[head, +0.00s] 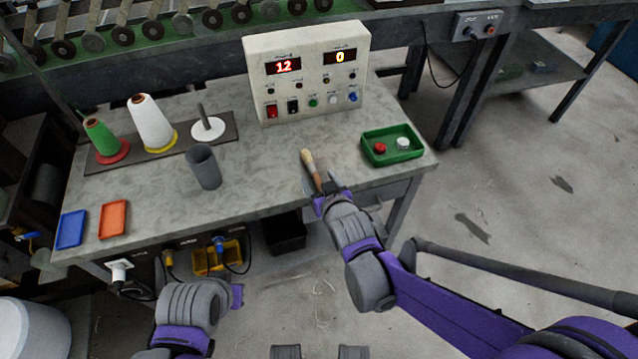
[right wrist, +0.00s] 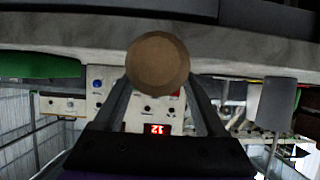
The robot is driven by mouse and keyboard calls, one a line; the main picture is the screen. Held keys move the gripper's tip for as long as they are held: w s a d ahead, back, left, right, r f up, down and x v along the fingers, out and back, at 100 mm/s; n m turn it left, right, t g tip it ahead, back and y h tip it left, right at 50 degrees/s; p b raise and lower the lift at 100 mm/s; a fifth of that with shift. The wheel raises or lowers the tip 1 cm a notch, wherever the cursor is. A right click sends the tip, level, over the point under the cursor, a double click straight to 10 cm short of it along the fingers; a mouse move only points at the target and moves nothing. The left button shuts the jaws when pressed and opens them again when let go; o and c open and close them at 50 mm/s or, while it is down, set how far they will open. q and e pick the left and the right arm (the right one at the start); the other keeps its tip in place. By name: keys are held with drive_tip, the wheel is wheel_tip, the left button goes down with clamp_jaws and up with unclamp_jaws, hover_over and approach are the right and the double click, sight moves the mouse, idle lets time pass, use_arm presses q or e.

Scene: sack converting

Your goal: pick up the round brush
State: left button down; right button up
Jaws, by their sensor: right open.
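The round brush (head: 311,168) lies near the front edge of the grey table, with its tan end pointing to the back and its darker part toward me. My right gripper (head: 326,187) is open at the table's front edge, right at the brush's near part. In the right wrist view, a round tan end of the brush (right wrist: 158,63) shows between the two spread fingers of the right gripper (right wrist: 162,88). I cannot tell whether the fingers touch it. My left arm shows at the lower left, but its fingers do not show.
On the table (head: 260,160) stand a grey cup (head: 204,168), a control box (head: 308,95), a green tray (head: 391,157) with small parts, thread cones (head: 151,122) on a board, and blue (head: 71,230) and orange (head: 113,220) trays. The tabletop between cup and brush is clear.

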drive_tip(key=shift+w+a+f, duration=0.2)
drive_tip(key=shift+w+f, duration=0.1)
drive_tip(key=shift+w, duration=0.25)
clamp_jaws()
